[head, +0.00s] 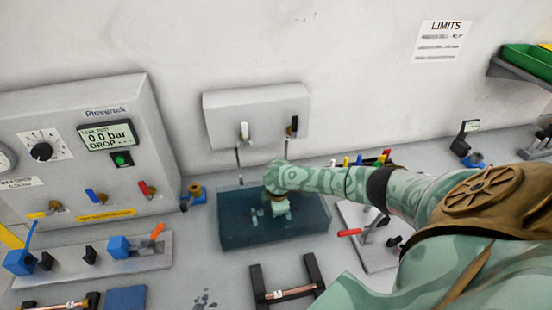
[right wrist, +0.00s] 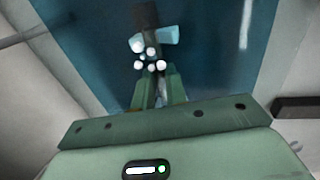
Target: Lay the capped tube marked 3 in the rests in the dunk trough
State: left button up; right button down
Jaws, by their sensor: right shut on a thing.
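The dunk trough (head: 232,228) is a dark teal, water-filled box on the bench; its blue inside fills much of the right wrist view (right wrist: 215,65). My right gripper (head: 279,208) reaches down into the trough near its middle. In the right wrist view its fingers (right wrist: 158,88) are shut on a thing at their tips. That thing is mostly hidden; a pale blue piece (right wrist: 168,36) and a dark piece show there, with several white bubbles (right wrist: 150,55). I take it for the capped tube, but no mark 3 is readable. My left gripper is not in view.
A copper tube (head: 289,292) with a white tag lies across a black stand (head: 258,285) in front of the trough. A grey test panel (head: 90,140) stands left. A wall box (head: 258,112) with two levers hangs behind. A red-handled fixture (head: 350,232) stands right.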

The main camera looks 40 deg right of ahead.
jog(key=shift+f, duration=0.25)
jog(key=c, duration=1.3)
grip_release()
jog(key=shift+c, duration=0.2)
jog(key=shift+r, duration=0.1)
jog(key=p+v, duration=0.4)
jog(key=v, duration=1.2)
jog(key=shift+p, duration=0.35)
jog(key=shift+s, duration=0.1)
